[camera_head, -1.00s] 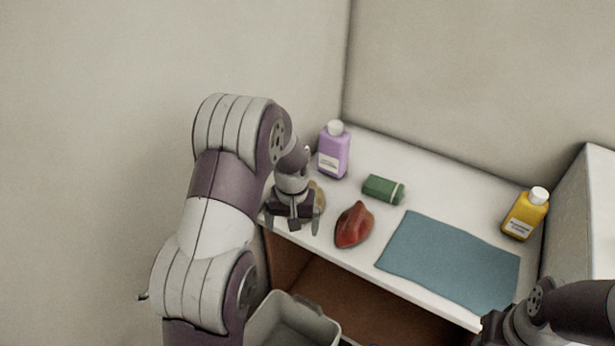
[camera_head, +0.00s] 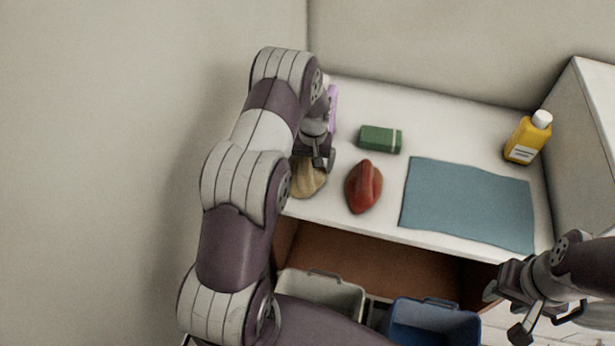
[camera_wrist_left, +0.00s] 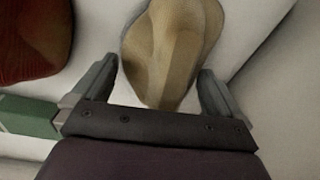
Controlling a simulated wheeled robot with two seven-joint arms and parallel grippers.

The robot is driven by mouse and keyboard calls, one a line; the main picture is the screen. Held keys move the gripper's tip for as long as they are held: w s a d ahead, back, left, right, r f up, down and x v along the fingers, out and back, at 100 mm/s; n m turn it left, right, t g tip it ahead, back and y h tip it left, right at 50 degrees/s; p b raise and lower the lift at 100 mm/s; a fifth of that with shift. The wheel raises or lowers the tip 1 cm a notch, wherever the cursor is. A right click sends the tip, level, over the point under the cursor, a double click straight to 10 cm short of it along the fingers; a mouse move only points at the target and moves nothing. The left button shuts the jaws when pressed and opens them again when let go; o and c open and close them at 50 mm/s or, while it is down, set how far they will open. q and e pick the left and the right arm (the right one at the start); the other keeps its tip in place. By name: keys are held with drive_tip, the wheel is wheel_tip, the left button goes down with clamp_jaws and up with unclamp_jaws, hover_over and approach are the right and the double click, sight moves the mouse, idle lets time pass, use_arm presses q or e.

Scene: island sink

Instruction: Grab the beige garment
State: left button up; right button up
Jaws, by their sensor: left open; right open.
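The beige garment (camera_head: 309,180) is a small crumpled heap on the white countertop, near its left front edge. My left gripper (camera_head: 318,163) is just above and behind it in the head view and covers part of it. In the left wrist view the beige garment (camera_wrist_left: 172,50) lies between and beyond the two open fingers of my left gripper (camera_wrist_left: 160,85). I cannot tell whether the fingers touch it. My right gripper (camera_head: 508,307) is open and empty at the lower right, away from the garment.
A red garment (camera_head: 364,187) lies close to the right of the beige one. A green block (camera_head: 380,139), a blue cloth (camera_head: 468,205) and a yellow bottle (camera_head: 527,138) are on the counter. A purple bottle (camera_head: 332,101) is partly hidden by my arm. Grey (camera_head: 325,292) and blue (camera_head: 434,322) bins stand below.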

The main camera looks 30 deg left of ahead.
use_arm(q)
drive_tip(key=shift+s+a, duration=0.15)
drive_tip(key=shift+a, duration=0.3)
drive_tip(key=shift+c, duration=0.3)
drive_tip(key=shift+w+f, duration=0.15)
drive_tip(key=shift+w, duration=0.1)
drive_tip(key=c, duration=0.6)
drive_tip(key=shift+w+d, duration=0.1)
drive_tip(key=shift+d, duration=0.2)
drive_tip(key=shift+c, duration=0.7)
drive_tip(key=shift+a+r, duration=0.1)
drive_tip(key=shift+r, duration=0.1)
drive_tip(key=shift+r+p, duration=0.3)
drive_tip(key=shift+p, duration=0.15)
wheel_tip(320, 180, up, 4)
drive_tip(key=p, duration=0.2)
drive_tip(key=shift+w+p, duration=0.15)
drive_tip(key=shift+p, duration=0.25)
drive_tip(key=w+d+r+p, duration=0.2)
drive_tip(key=w+d+r, duration=0.4)
drive_tip(key=w+d, duration=0.2)
drive_tip(key=shift+p, duration=0.35)
use_arm(e)
wheel_tip(320, 180, up, 6)
drive_tip(key=shift+a, duration=0.3)
